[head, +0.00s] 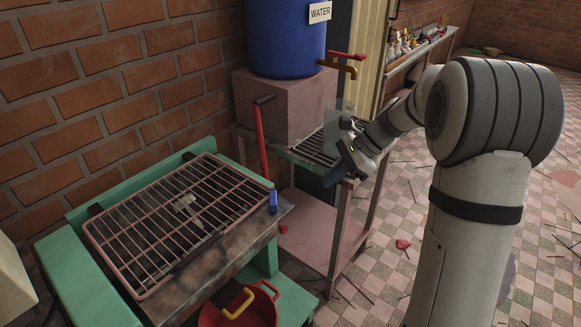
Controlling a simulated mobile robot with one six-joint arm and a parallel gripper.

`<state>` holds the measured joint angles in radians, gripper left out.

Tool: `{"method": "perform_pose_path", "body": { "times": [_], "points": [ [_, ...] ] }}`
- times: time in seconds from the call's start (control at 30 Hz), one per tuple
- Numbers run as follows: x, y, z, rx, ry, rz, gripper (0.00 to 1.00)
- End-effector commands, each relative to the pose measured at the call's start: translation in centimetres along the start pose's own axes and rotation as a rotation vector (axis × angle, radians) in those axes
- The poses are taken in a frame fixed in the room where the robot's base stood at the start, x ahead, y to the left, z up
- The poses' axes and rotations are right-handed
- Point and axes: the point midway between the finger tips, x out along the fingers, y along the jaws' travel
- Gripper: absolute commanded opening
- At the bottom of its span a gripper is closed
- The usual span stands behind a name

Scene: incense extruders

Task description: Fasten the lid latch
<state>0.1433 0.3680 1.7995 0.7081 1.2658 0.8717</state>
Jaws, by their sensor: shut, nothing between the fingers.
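A barred metal lid (150,212) lies flat, closed down over the top of the green machine (80,285). A small blue-handled piece (273,202), which looks like the latch, stands at the lid's right front corner. I cannot tell from this view whether it is engaged. A pale fitting (186,203) shows beneath the bars. My gripper (340,170) is shut and empty, in the air to the right of the blue piece and above it in the picture, apart from it. Its fingertips are small and partly hard to make out.
A red lever (260,140) rises behind the lid's right end. A blue water barrel (287,40) with a tap stands on a block behind. Sticks and red bits litter the checkered floor (405,215).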

Motion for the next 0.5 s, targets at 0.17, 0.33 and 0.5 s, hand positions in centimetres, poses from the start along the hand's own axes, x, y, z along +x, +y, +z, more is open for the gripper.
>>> {"method": "perform_pose_path", "body": {
  "times": [0.17,0.33,0.5],
  "points": [
    [-1.0,-2.8,0.0,0.128,-0.081,-0.022,0.00],
    [-1.0,-3.2,-0.1,0.151,-0.095,-0.026,0.00],
    [-1.0,-3.1,-0.1,0.149,-0.094,-0.026,0.00]
  ]
}}
